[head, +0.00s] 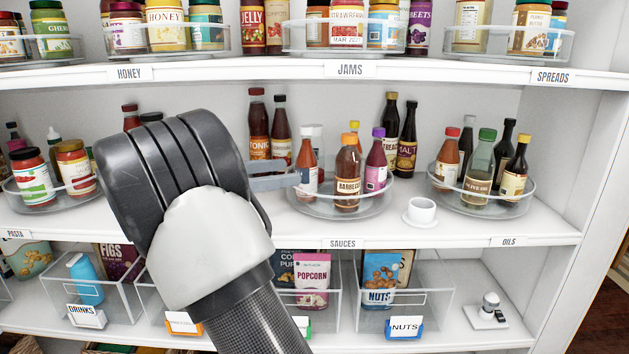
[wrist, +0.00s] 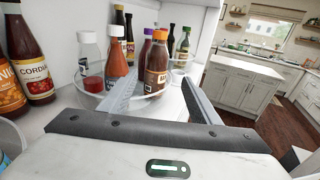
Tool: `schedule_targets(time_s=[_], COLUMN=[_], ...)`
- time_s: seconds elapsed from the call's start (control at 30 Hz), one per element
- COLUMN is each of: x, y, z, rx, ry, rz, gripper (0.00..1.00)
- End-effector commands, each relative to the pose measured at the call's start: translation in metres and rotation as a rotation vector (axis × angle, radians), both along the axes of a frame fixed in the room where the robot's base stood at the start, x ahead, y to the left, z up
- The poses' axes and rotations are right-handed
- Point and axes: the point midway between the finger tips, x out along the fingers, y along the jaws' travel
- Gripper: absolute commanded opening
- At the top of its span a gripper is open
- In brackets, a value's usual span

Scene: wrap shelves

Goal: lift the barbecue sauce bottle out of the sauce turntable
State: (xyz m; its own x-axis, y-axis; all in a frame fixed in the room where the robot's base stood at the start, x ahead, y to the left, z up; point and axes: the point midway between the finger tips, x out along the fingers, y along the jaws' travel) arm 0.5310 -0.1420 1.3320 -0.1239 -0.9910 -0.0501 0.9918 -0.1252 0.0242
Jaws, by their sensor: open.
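The barbecue sauce bottle (head: 347,176), brown with an orange-brown cap and a cream label, stands upright at the front of the clear round sauce turntable (head: 318,209) on the middle shelf. It also shows in the wrist view (wrist: 157,68), beyond and roughly between my fingertips. My gripper (head: 281,178) is open and empty, left of the turntable in the head view, with its fingers pointing towards the bottles. The wrist view shows both fingers of my gripper (wrist: 160,84) spread apart, with the bottle's lower part in the gap's direction. Contact is not visible.
A red-sauce bottle (head: 307,168) stands close left of the barbecue bottle, and a purple-capped bottle (head: 376,168) close right. A white cup (head: 420,212) sits right of the turntable. Tall bottles (head: 258,137) stand behind. The upper shelf (head: 440,76) overhangs.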

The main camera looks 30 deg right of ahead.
Motion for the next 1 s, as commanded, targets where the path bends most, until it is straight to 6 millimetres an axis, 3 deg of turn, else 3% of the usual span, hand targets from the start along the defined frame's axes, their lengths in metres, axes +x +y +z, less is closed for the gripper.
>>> schedule_targets(time_s=[0.17,0.6,1.0], x=[0.007,-0.005,-0.009], y=[-0.007,-0.097,-0.128], z=[0.004,0.004,0.004], rx=[-0.052,-0.049,-0.048], ry=[0.034,0.032,0.032], rz=[0.001,0.002,0.002], gripper=[0.57,0.57,0.57])
